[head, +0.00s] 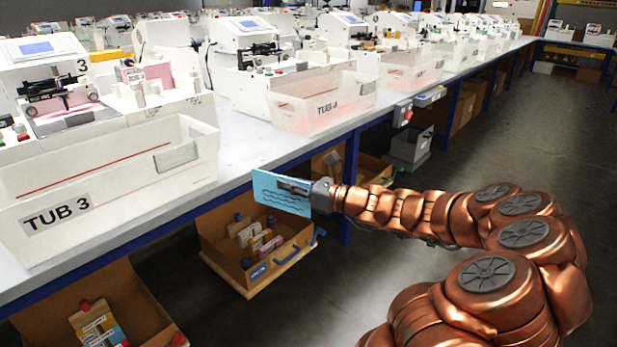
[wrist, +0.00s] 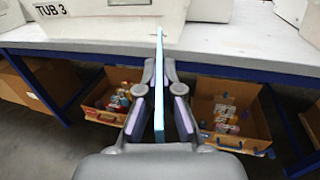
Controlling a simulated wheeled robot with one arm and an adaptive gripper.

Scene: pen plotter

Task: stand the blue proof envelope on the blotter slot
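The blue proof envelope (head: 272,198) is a thin light-blue card with dark wavy lines. It is held upright in the air in front of the table edge, above an open cardboard box. My gripper (head: 300,189) is shut on its right part in the head view. In the wrist view, the envelope (wrist: 158,122) appears edge-on between the two fingers of my gripper (wrist: 159,95), its far end overlapping the table edge beside TUB 3. I cannot make out which part is the blotter slot.
The clear tub marked TUB 3 (head: 110,190) stands at the table's front edge, with a plotter (head: 75,85) behind it. TUB 4 (head: 318,100) stands farther right. Bare white tabletop (head: 240,150) lies between them. Open cardboard boxes (head: 225,240) sit below the table.

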